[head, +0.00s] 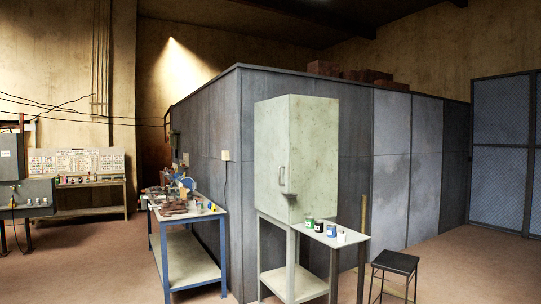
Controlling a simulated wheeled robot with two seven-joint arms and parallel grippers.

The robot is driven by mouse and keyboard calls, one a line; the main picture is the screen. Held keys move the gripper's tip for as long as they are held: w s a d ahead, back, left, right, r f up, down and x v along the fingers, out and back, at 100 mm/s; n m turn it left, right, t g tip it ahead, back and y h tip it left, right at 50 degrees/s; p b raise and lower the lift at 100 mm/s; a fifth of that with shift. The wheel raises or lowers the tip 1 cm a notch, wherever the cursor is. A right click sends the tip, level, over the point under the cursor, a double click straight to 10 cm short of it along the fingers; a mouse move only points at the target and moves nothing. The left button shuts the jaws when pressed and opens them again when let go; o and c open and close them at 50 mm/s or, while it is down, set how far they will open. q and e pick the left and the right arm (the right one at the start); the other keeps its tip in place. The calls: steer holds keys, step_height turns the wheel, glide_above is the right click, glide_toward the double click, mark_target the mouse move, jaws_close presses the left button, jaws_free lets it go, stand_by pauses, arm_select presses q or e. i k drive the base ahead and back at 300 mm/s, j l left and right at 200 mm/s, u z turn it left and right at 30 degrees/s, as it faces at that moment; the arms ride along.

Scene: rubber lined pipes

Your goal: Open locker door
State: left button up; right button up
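The locker (314,150) is a pale green-grey metal cabinet standing on a light table near the middle of the head view. Its door (271,155) is on the left-hand face and looks shut. A slim handle (282,176) sits on the door near its right edge. A small dark part (290,197) shows low on the door by the corner; I cannot tell what it is. Neither of my grippers is in view.
The table (342,238) under the locker holds several small cans to the right. A dark stool (395,262) stands right of it. A blue-legged workbench (188,215) with clutter stands to the left. Dark panel walls (205,120) rise behind. Floor at front left is clear.

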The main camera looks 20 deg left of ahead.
mark_target(272, 116)
steer(key=i+j, duration=0.1)
steer(key=i, duration=0.4)
steer(key=i+j, duration=0.1)
steer(key=i, duration=0.4)
